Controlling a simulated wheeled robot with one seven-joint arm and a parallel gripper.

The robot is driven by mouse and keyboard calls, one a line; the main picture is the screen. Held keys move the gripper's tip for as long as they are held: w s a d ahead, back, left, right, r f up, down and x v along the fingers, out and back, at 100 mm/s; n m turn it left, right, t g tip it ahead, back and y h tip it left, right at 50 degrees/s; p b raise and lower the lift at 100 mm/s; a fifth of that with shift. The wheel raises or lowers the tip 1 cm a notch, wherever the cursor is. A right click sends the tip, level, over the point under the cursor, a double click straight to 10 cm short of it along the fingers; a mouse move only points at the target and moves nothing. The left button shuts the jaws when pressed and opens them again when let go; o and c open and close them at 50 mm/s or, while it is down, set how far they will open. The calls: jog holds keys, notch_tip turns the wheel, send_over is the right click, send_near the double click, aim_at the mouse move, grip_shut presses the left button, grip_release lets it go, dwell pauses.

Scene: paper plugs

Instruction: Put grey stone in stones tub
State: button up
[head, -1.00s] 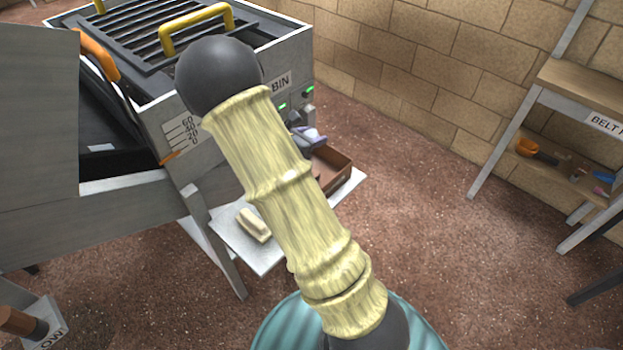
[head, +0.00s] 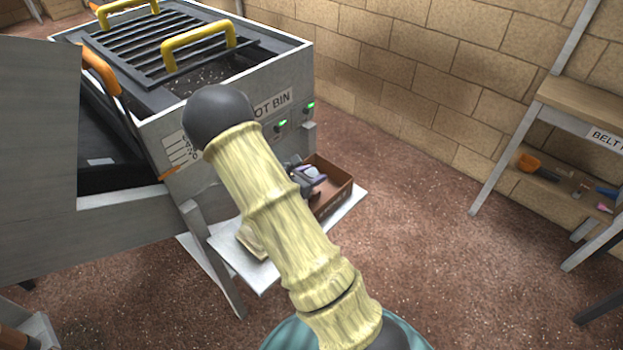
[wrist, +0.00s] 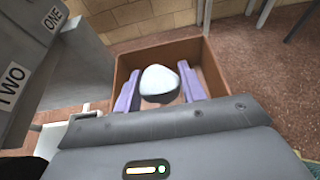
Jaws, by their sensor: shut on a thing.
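My gripper (wrist: 160,72) has purple fingers shut on a smooth pale grey stone (wrist: 160,84). The stone sits between the two fingertips in the wrist view. A brown open-topped tub (wrist: 201,52) frames the stone and fingers there. In the head view, the gripper (head: 308,177) and a pale bit of the stone (head: 312,171) show over the near left part of the brown tub (head: 334,196). I cannot tell exactly how far the stone is above the tub floor. My arm hides part of the tub's left side in the head view.
The tub stands on a white shelf (head: 262,277) below a grey bin machine (head: 165,125) with yellow handles. A cream object (head: 250,241) lies on the shelf, left of the tub. A bench (head: 590,100) stands at right. Open floor (head: 440,240) lies between.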

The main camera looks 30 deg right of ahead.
jog(key=shift+w+f, duration=0.1)
jog(key=shift+f, duration=0.65)
jog(key=shift+f+b, duration=0.35)
jog(key=shift+b, duration=0.05)
jog(key=shift+s+f, duration=0.2)
jog(key=shift+f, duration=0.05)
